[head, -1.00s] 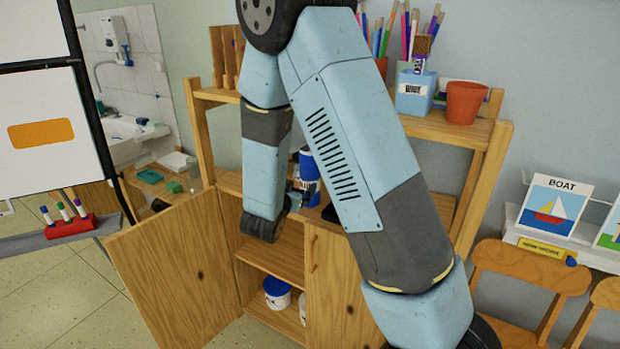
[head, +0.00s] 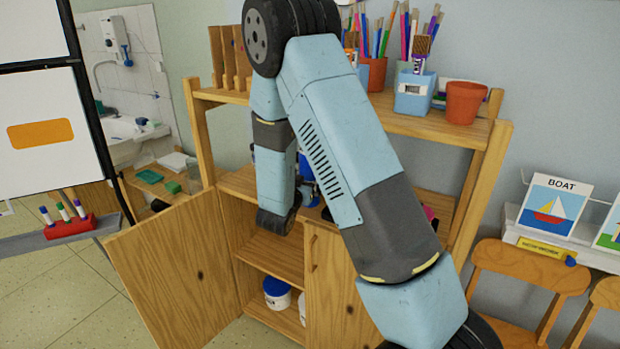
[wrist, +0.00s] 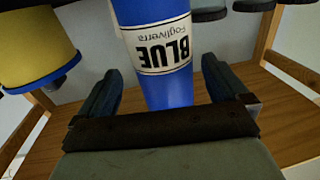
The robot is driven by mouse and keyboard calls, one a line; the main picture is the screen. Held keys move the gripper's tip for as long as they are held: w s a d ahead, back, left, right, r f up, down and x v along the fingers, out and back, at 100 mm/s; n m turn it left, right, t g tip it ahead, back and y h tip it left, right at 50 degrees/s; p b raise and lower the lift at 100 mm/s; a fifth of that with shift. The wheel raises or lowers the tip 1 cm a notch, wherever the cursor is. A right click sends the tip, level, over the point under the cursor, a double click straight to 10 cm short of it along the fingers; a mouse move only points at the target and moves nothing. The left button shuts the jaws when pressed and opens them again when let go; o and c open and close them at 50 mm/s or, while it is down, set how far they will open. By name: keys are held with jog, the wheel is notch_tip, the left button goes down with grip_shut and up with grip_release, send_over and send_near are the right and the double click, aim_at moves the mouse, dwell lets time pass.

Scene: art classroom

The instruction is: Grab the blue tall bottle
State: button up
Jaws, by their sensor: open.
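The blue tall bottle (wrist: 168,88) fills the middle of the wrist view, with its white BLUE label upside down in the picture. My gripper (wrist: 161,70) is open, with one dark finger on each side of the bottle. In the head view the bottle (head: 306,169) stands on the cabinet's middle shelf, mostly hidden behind my arm.
A yellow container (wrist: 38,45) is close left of the bottle in the wrist view. The wooden cabinet (head: 440,118) has an open left door (head: 172,265). Its top shelf holds a blue brush pot (head: 413,93) and a terracotta pot (head: 464,102).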

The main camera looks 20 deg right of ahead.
jog(key=x, duration=0.5)
jog(key=shift+w+a+r, duration=0.1)
jog(key=shift+w+r, duration=0.1)
jog(key=shift+c, duration=0.2)
jog(key=c, duration=1.5)
